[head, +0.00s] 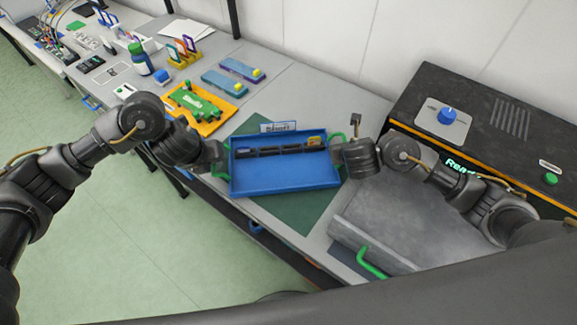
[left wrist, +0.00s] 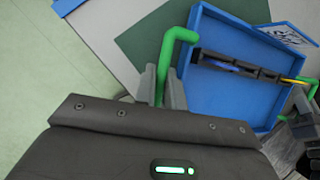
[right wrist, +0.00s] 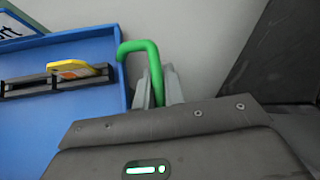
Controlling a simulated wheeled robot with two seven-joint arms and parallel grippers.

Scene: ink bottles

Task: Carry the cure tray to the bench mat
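The blue cure tray (head: 285,178) has a green handle at each end and holds a row of dark holders (head: 280,151) with a yellow piece at the right end. It is over the dark green bench mat (head: 300,213), overlapping most of it; I cannot tell whether it rests there or is slightly raised. My left gripper (left wrist: 162,92) is closed around the left green handle (left wrist: 180,36). My right gripper (right wrist: 157,90) is closed around the right green handle (right wrist: 138,46). A small sign (head: 278,127) stands behind the tray.
The black oven (head: 480,130) at the right shows a green "Ready" display, with its grey door (head: 375,245) lowered in front. An orange tray (head: 200,108) with green pieces and two blue holders (head: 225,84) stand left of the mat. Bare bench shows behind the tray.

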